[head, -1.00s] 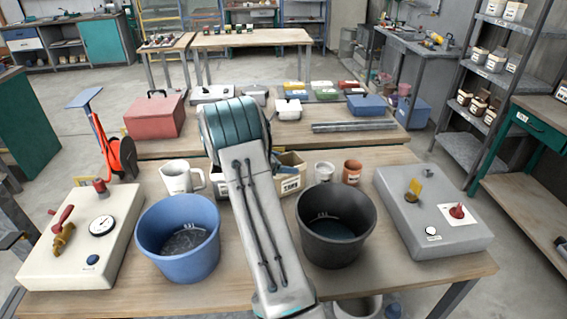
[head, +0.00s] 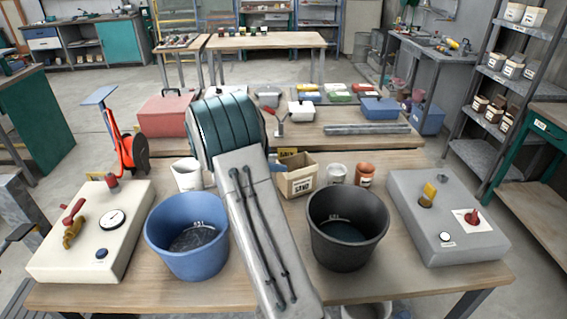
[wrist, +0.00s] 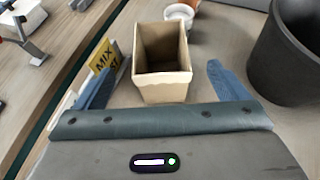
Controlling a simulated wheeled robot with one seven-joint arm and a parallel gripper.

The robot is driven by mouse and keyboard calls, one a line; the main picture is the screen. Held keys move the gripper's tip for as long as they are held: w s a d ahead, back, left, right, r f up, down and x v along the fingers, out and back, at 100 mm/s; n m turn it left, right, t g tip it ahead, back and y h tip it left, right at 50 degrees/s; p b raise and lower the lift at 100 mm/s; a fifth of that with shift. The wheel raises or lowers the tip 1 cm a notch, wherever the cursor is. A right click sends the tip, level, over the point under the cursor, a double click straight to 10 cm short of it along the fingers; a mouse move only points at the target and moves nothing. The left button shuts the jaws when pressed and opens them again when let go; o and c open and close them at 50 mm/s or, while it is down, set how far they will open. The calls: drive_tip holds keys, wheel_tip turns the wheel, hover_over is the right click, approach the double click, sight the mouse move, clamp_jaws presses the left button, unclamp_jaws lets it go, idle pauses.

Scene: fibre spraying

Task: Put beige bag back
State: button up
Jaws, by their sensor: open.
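The beige bag (head: 298,180), open at the top with dark lettering on its front, stands upright on the near table, just right of my arm in the head view. In the wrist view the bag (wrist: 160,84) is straight ahead, its dark inside showing. My gripper (wrist: 163,72) is open, with one blue finger on each side of the bag and visible gaps between. Whether the fingers are level with the bag's walls is hard to tell.
A yellow MIX sign (wrist: 102,58) stands close by the left finger. A black bucket (head: 347,250) and blue bucket (head: 187,262) flank my arm. A white cup (head: 337,173) and terracotta pot (head: 365,175) are right of the bag. A white mug (head: 187,176) is left.

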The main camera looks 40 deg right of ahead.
drive_tip(key=s+a+r+m+t+y, duration=0.2)
drive_tip(key=s+a+m+y, duration=0.4)
drive_tip(key=s+a, duration=0.7)
drive_tip(key=s+a+r+m+t+y, duration=0.3)
drive_tip(key=s+a+m+y, duration=0.3)
drive_tip(key=s+a+m, duration=0.4)
drive_tip(key=s+a+r, duration=0.1)
drive_tip(key=s+a, duration=0.2)
drive_tip(key=s, duration=0.3)
drive_tip(key=shift+d, duration=0.1)
